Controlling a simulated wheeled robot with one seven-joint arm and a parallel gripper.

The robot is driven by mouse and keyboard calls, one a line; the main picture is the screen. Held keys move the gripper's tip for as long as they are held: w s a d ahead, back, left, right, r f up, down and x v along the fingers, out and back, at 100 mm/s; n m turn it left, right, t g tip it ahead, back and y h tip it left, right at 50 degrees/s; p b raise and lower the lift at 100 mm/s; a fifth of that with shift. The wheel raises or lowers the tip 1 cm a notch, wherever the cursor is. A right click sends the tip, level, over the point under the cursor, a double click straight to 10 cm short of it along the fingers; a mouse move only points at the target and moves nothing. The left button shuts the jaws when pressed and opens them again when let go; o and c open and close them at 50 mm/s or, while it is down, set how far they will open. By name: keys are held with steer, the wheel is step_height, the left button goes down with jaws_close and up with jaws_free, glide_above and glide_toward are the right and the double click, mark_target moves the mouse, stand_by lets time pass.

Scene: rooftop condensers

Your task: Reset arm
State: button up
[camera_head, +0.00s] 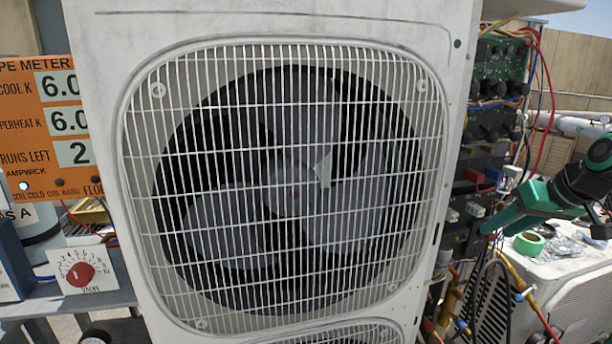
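A black and green jointed arm (583,184), which looks like mine, enters from the right edge. Its green end part (530,203) reaches left and slopes down beside the condenser's open electrical side. I cannot make out two separate fingertips or anything held there. The large white condenser unit (458,60) fills the middle of the view, with a grille over its dark fan (290,200). The top of a second grille (355,333) shows below it.
Left are an orange meter panel (45,115) and a white box with a red valve knob (80,274). Right are circuit boards with wires (500,75), hoses with brass fittings (515,280), and a white unit (575,275) bearing a green tape roll (528,243) and loose clutter.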

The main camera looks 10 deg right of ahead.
steer(key=s+a+f+m+g, duration=0.2)
steer(key=s+a+f, duration=0.3)
steer(key=s, duration=0.5)
steer(key=s+a+f+m+g, duration=0.2)
steer(key=s+a+f+g, duration=0.3)
steer(key=s, duration=0.4)
steer(key=shift+s+a+g+h, duration=0.3)
steer(key=shift+s+a+h, duration=0.1)
steer(key=shift+a, duration=0.5)
steer(key=shift+w+f, duration=0.3)
steer(key=shift+w, duration=0.35)
